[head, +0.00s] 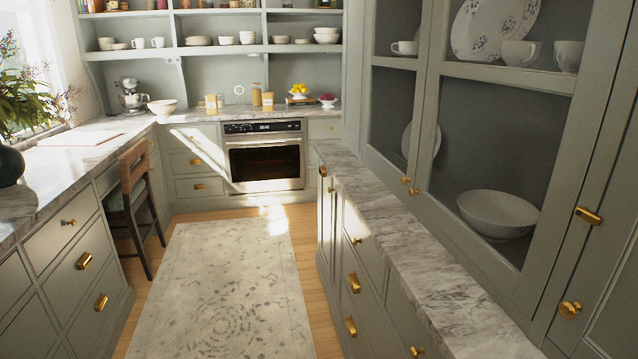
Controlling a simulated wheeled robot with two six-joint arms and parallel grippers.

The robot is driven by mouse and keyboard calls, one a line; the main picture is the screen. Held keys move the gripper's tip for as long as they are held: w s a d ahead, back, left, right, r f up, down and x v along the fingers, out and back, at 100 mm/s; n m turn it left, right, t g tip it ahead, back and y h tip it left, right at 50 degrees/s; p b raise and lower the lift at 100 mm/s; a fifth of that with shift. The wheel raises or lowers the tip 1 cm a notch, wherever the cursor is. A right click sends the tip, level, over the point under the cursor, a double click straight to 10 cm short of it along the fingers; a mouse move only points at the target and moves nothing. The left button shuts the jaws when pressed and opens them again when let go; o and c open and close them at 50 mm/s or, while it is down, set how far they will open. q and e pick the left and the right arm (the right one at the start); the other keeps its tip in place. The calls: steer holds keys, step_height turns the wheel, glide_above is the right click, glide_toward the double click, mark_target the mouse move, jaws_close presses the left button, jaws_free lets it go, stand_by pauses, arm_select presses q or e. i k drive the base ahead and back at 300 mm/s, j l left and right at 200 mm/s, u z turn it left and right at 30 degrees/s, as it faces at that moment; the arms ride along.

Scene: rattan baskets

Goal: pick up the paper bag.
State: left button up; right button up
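I cannot make out a paper bag for certain in the head view. Neither of my grippers is in view.
A patterned rug (225,290) covers the open floor between the left counter (40,190) and the right marble ledge (410,250). A wooden chair (135,190) stands at the left counter. An oven (264,160) is at the far end. A glazed cabinet with bowls rises at right.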

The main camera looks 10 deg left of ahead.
mark_target(268, 98)
steer(key=i+j+u, duration=0.2)
steer(key=i+u, duration=0.15)
steer(key=i, duration=0.15)
steer(key=i+u, duration=0.35)
steer(key=i, duration=2.5)
steer(key=i+j+z, duration=0.1)
steer(key=i, duration=1.1)
steer(key=i+j, duration=0.1)
steer(key=i, duration=1.1)
